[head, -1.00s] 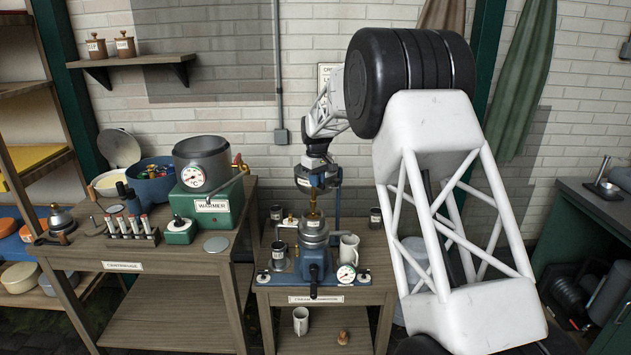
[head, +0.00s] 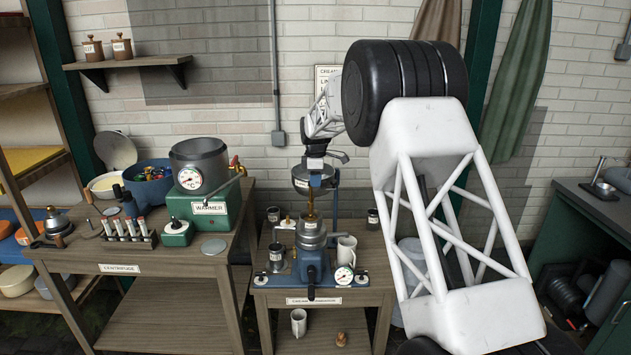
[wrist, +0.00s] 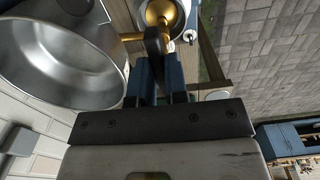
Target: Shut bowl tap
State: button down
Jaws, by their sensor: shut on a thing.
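The bowl (wrist: 60,55) is a wide, shiny metal bowl, large at the left of the wrist view. In the head view the bowl (head: 301,186) sits above the cream separator (head: 312,240). The brass bowl tap (wrist: 131,37) juts from the bowl's side in the wrist view, with a dark handle (wrist: 154,42). My gripper (wrist: 158,68) has its two blue fingers on either side of this handle and is shut on it. In the head view my gripper (head: 318,164) is at the bowl, and its fingertips are hard to make out.
A white mug (head: 347,250) and a round gauge (head: 344,275) stand beside the separator. A green warmer (head: 212,212) with a grey pot is on the left bench. A dark bench (head: 590,205) stands at the right. The floor (wrist: 265,55) shows below in the wrist view.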

jog(key=shift+w+n, duration=0.1)
jog(key=shift+n, duration=0.2)
jog(key=c, duration=1.1)
grip_release()
jog(key=shift+c, duration=0.2)
jog(key=shift+r, duration=3.9)
